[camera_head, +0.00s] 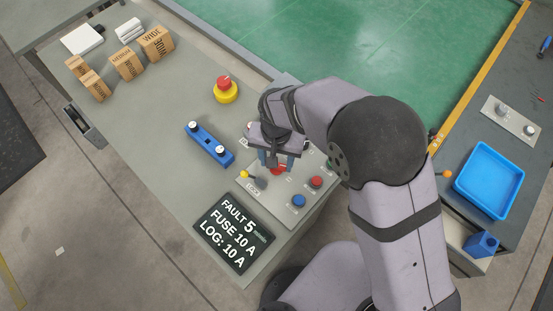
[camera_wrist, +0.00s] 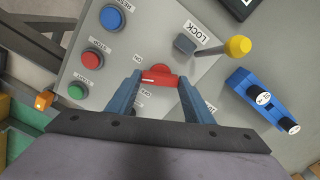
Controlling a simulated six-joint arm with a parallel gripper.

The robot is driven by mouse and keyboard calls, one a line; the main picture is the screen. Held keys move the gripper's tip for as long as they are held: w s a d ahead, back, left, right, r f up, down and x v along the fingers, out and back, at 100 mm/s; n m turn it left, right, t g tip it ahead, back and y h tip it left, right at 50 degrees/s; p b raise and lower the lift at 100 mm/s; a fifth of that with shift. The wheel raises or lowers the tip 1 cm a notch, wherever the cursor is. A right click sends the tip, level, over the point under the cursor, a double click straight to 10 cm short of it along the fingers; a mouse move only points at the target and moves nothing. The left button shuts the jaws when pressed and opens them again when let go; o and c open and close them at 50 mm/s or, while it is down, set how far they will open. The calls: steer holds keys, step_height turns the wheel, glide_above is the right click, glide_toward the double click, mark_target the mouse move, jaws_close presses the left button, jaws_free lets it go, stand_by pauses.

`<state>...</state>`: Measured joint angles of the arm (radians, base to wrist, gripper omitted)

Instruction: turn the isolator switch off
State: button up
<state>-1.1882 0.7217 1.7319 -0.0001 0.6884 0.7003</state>
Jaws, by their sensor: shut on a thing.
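The isolator switch is a red rotary handle (camera_wrist: 160,75) on a grey control panel (camera_wrist: 148,40). In the wrist view the blue-grey fingers of my gripper (camera_wrist: 158,88) stand on either side of the red handle, shut on it. Small labels sit on the panel around it, partly hidden by the fingers. In the head view my gripper (camera_head: 274,166) is over the panel, and only a bit of the red handle (camera_head: 277,171) shows beneath it.
Blue (camera_wrist: 112,18), red (camera_wrist: 92,55) and green (camera_wrist: 77,91) buttons lie beside the switch. A yellow-knobbed lever (camera_wrist: 238,47) marked LOCK stands near it. A blue fuse holder (camera_head: 209,144), an emergency stop (camera_head: 225,90) and a fault display (camera_head: 234,232) are close by.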

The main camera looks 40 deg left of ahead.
steer(key=n, duration=1.2)
steer(key=shift+r, duration=0.1)
steer(key=shift+n, duration=0.3)
steer(key=o, duration=1.1)
steer(key=shift+c, duration=0.2)
steer(key=shift+r+b, duration=1.1)
steer(key=shift+r, duration=2.55)
